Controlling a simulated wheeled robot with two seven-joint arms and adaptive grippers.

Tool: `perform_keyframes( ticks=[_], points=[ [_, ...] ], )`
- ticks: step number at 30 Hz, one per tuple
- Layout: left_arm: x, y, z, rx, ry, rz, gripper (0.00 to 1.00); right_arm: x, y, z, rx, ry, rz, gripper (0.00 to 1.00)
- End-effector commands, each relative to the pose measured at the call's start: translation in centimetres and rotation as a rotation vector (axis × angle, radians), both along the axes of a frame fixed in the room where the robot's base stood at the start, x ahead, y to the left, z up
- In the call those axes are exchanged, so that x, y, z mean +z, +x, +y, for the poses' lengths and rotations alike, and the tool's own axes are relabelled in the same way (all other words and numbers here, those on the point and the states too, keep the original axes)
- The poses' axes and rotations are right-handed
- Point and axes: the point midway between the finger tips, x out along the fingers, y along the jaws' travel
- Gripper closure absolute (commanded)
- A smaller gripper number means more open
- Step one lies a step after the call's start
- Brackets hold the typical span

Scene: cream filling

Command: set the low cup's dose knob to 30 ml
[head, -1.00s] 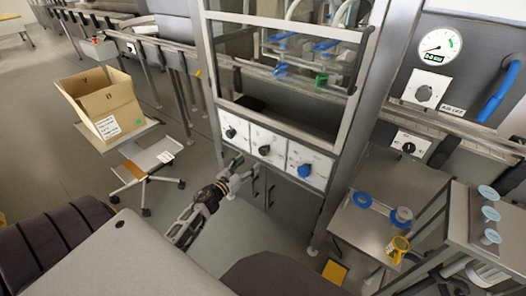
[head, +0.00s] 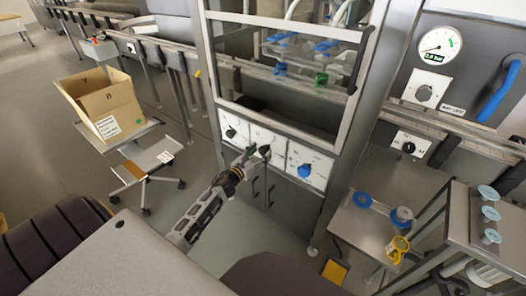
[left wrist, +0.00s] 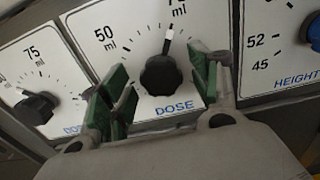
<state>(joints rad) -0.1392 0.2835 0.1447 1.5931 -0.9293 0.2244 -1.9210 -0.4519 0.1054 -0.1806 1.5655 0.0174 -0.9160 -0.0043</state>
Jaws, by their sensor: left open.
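The middle panel's dose knob (left wrist: 160,75) is black, with a white pointer directed up and slightly right, between the printed 50 and 75 ml. My left gripper (left wrist: 158,82) is open, its green-padded fingers on either side of this knob; contact cannot be told. In the head view my left gripper (head: 257,156) is at the middle panel and partly hides its knob. A second black dose knob (left wrist: 36,107) is on the panel to the left, also shown in the head view (head: 230,133). Which knob belongs to the low cup is not readable. My right gripper is not in view.
A blue height knob (head: 304,171) is on the panel to the right, close to my left gripper. A frame with blue and green fittings (head: 320,80) stands above the panels. A cardboard box (head: 103,105) stands on a stand at left. Floor between is free.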

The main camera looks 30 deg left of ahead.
Motion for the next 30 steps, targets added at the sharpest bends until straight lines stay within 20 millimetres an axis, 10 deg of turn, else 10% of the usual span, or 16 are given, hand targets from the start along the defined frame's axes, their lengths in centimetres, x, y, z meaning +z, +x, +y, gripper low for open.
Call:
perform_keyframes(
  ticks=[22,30],
  points=[
    [0.0,2.2,-0.2,0.000,0.000,0.000,0.38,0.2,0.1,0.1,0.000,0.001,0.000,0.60],
    [0.0,2.2,-0.2,0.000,0.000,0.000,0.73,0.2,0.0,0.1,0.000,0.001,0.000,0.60]
  ],
)
